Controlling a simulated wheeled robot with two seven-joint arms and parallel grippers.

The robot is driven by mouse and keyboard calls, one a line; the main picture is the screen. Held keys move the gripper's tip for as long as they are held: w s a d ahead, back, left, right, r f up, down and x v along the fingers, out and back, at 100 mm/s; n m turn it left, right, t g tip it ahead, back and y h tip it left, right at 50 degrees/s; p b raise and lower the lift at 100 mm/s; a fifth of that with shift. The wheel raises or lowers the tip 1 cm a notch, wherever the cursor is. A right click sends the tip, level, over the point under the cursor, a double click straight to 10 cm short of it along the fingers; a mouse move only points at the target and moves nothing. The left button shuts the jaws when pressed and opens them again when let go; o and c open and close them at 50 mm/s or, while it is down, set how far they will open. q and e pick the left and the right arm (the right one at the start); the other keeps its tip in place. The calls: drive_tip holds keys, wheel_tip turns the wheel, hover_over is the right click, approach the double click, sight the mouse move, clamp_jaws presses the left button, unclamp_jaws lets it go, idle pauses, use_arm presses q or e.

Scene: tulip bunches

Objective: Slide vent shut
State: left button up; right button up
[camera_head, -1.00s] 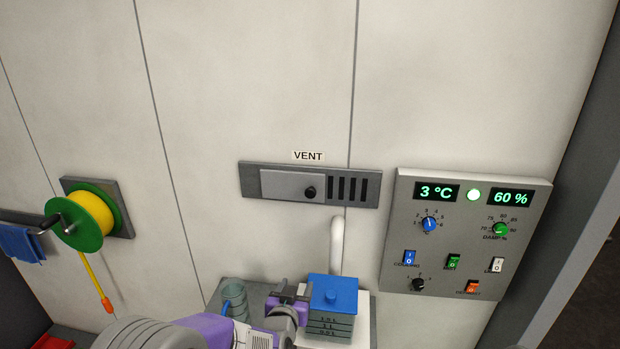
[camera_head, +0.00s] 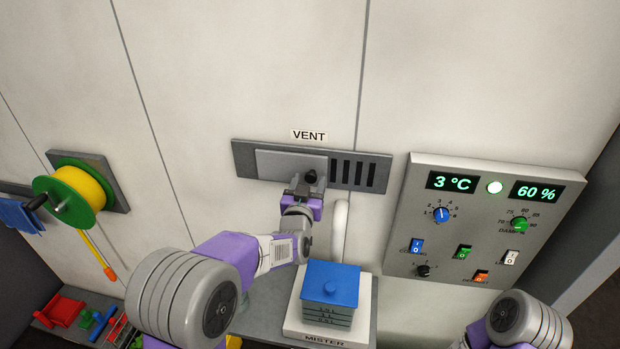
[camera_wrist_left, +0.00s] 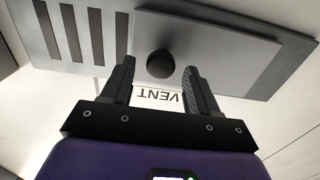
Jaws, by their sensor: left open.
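The vent (camera_head: 244,160) is a grey wall panel under a VENT label (camera_head: 309,135). Its sliding plate (camera_head: 285,162) sits at the left, and several dark slots (camera_head: 353,171) show uncovered to its right. A black knob (camera_head: 311,177) is on the plate's right end. My left gripper (camera_head: 304,190) is open just below the knob. In the left wrist view, the knob (camera_wrist_left: 160,64) appears between the tips of the open gripper (camera_wrist_left: 158,72); I cannot tell whether they touch it. My right arm shows at the lower right, but its gripper is out of view.
A control panel (camera_head: 470,252) is on the wall to the right. A white pipe (camera_head: 340,230) runs below the vent. A blue-lidded mister (camera_head: 331,285) stands on the counter below. A yellow-green reel (camera_head: 75,195) is on the left wall.

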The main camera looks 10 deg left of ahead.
use_arm(q)
drive_tip(key=shift+w, duration=0.7)
clamp_jaws()
